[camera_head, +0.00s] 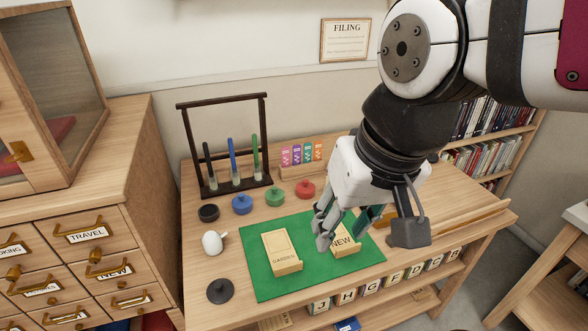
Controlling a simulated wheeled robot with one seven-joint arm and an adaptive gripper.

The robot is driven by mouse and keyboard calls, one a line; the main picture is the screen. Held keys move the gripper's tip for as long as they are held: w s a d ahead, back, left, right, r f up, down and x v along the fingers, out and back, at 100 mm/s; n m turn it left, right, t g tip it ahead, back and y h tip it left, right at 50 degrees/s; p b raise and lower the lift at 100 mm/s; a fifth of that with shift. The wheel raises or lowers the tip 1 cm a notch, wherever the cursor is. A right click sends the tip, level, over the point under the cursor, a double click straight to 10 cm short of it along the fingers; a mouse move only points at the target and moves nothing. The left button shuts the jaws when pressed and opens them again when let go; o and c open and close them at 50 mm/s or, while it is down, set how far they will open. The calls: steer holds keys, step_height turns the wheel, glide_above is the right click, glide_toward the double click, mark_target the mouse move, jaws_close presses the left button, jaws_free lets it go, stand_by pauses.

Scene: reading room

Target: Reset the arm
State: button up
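My gripper (346,232) hangs from the arm over the right part of the green mat (268,234). Its two fingers are spread apart, with nothing seen held between them. A wooden drawer-like block marked NEW (346,251) lies on the mat below the fingers, partly hidden by them. I cannot tell whether a finger touches it. A second wooden block (281,246), its small label hard to read, lies on the mat to the left, clear of the gripper. My arm reaches in from the upper right.
A drawer cabinet (130,225) flanks the table.

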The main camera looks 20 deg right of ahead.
steer(key=s, duration=0.1)
steer(key=s+d+n, duration=0.1)
steer(key=s, duration=0.1)
steer(key=shift+d+n+h, duration=0.3)
steer(key=shift+n, duration=0.1)
steer(key=shift+r, duration=0.1)
step_height(320, 180, up, 3)
steer(key=shift+f+t+p, duration=0.2)
steer(key=shift+t+p, duration=0.3)
steer(key=shift+p, duration=0.55)
